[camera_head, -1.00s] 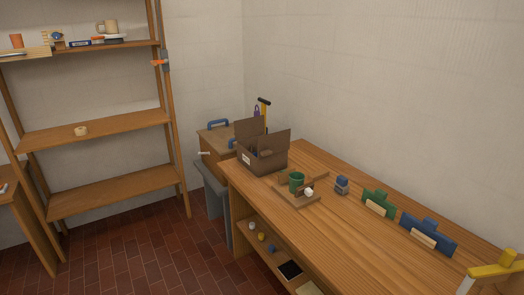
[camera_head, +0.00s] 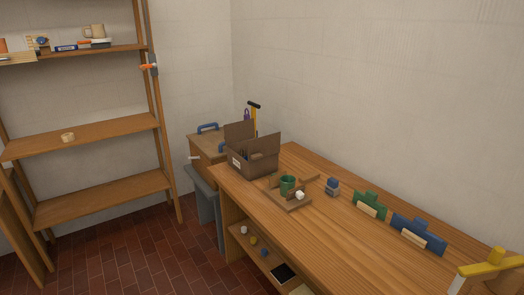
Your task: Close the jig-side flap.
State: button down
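A brown cardboard box (camera_head: 250,164) with a small white label stands at the far left end of the wooden workbench. Two of its flaps stand raised: one at the back left (camera_head: 239,133) and one along the right (camera_head: 266,141), towards the wooden fixture. The box's inside is mostly hidden; something dark shows between the flaps. The wooden fixture (camera_head: 296,205), which may be the jig, sits just right of the box and holds a green cup (camera_head: 287,185) and a small white piece (camera_head: 300,195). My gripper is not in view.
The workbench (camera_head: 330,240) also holds a blue-grey block (camera_head: 332,187), a green holder (camera_head: 369,205), a blue holder (camera_head: 418,234) and a yellow-and-white object (camera_head: 488,268). A small cabinet (camera_head: 205,146) stands behind the box. Brick-coloured floor (camera_head: 140,255) is clear at left.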

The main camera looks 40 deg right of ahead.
aim_at(264, 146)
jog(key=z, duration=0.05)
jog(key=i, duration=0.9)
jog(key=u, duration=0.05)
